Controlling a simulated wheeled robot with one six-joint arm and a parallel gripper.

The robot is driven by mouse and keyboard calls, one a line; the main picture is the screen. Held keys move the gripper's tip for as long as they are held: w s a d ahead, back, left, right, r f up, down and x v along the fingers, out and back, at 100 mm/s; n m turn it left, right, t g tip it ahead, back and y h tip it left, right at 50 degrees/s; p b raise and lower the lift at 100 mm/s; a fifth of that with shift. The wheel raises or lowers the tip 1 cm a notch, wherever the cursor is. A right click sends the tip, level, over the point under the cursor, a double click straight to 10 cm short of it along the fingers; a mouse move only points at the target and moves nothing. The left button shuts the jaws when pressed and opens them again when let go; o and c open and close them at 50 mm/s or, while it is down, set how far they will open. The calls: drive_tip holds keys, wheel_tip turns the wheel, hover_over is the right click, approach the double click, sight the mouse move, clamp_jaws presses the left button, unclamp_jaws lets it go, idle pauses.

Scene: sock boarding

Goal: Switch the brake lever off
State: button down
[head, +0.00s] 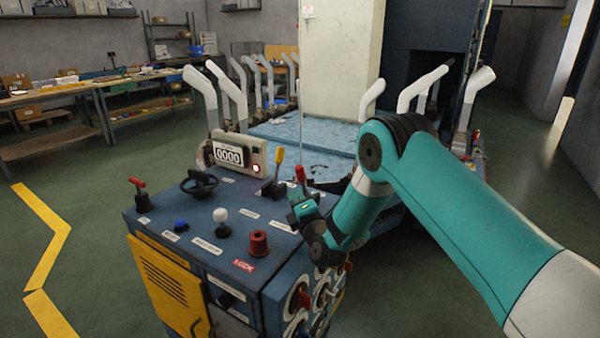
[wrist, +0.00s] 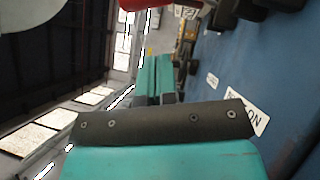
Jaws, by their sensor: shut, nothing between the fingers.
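Three levers stand on the blue console (head: 262,228): a red-handled lever (head: 137,186) at its left, a yellow-handled lever (head: 277,165) at the back, and a red-handled lever (head: 301,176) at the back right. The labels are too small to tell which one is the brake lever. My gripper (head: 294,195) is low over the console's right side, close to the right red-handled lever. In the wrist view its two teal fingers (wrist: 159,65) lie together, with nothing between them. A red part (wrist: 138,4) shows at the top edge there, apart from the fingers.
A black handwheel (head: 199,184), a white knob (head: 220,215), a blue button (head: 181,225) and a red knob (head: 259,243) sit on the console. A counter box (head: 236,154) reads 0000. White bent tubes (head: 228,90) stand behind around a blue bed (head: 300,140).

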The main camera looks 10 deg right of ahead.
sight(303, 184)
drive_tip(key=shift+w+d+r+p, duration=0.25)
drive_tip(key=shift+w+d+p, duration=0.1)
drive_tip(key=shift+w+p, duration=0.45)
drive_tip(key=shift+w+d+r+p, duration=0.3)
drive_tip(key=shift+w+p, duration=0.3)
drive_tip(key=shift+p, duration=0.25)
drive_tip(key=shift+w+d+r+p, duration=0.2)
drive_tip(key=shift+w+d+p, duration=0.2)
drive_tip(key=shift+w+p, duration=0.4)
drive_tip(key=shift+s, duration=0.1)
